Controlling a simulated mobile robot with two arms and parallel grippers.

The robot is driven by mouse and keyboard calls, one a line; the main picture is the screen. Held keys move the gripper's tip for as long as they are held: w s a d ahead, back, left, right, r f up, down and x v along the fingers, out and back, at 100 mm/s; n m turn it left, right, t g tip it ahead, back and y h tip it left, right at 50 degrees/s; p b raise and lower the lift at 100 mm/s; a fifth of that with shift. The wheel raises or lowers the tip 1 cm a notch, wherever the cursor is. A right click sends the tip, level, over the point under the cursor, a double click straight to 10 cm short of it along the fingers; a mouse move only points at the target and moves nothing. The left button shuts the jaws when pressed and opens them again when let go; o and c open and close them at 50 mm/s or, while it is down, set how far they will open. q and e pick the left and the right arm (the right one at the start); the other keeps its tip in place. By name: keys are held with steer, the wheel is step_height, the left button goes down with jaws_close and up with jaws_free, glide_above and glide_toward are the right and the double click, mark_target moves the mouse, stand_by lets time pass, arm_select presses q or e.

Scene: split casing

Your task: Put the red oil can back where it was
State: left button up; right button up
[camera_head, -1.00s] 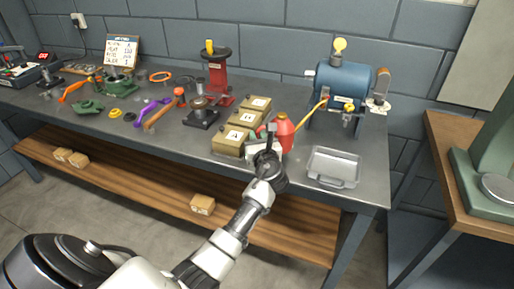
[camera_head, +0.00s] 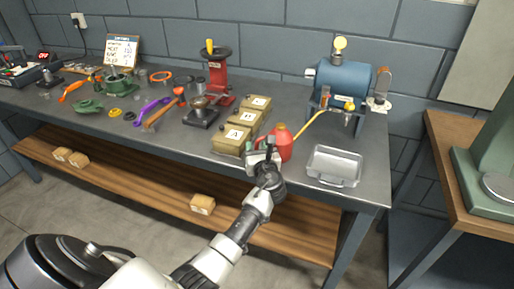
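The red oil can (camera_head: 283,149), with a long yellow spout (camera_head: 311,121) pointing right and up, is at the front of the bench, right of the labelled tan boxes. My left gripper (camera_head: 262,146) is at the can's left side and appears shut on it; the exact finger contact is small and partly hidden. The can looks upright, with its base at or just above the bench top; I cannot tell which. My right gripper is not in view.
Three tan labelled boxes (camera_head: 232,140) stand close on the left. A grey metal tray (camera_head: 333,167) lies to the right. A blue motor-like machine (camera_head: 342,84) stands behind the can. A red stand (camera_head: 217,76) and several tools occupy the bench (camera_head: 203,146) farther left.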

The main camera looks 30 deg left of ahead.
arm_select(q)
steer(key=shift+r, duration=0.15)
steer(key=v, duration=1.2)
steer(key=s+d+f+n+g+h, duration=0.1)
steer(key=s+d+f+n+h, duration=0.15)
steer(key=f, duration=0.85)
steer(key=s+d+f+n+g+h, duration=0.15)
steer(key=s+f+h, duration=0.25)
steer(key=f, duration=0.7)
steer(key=s+d+f+n+g+h, duration=0.1)
steer(key=s+f+n+g+h, duration=0.2)
steer(key=f, duration=0.9)
steer(key=s+f+n+g+h, duration=0.1)
steer(key=s+f+n, duration=0.4)
steer(key=s, duration=0.6)
steer(key=s+f+n+g+h, duration=0.1)
steer(key=s+f+n, duration=0.5)
steer(key=s, duration=0.6)
steer(key=s+f+n+g+h, duration=0.2)
steer(key=s+f+n, duration=0.4)
steer(key=s, duration=0.6)
steer(key=shift+s+f+g, duration=0.2)
steer(key=shift+f+g, duration=0.25)
steer(key=shift+g, duration=0.3)
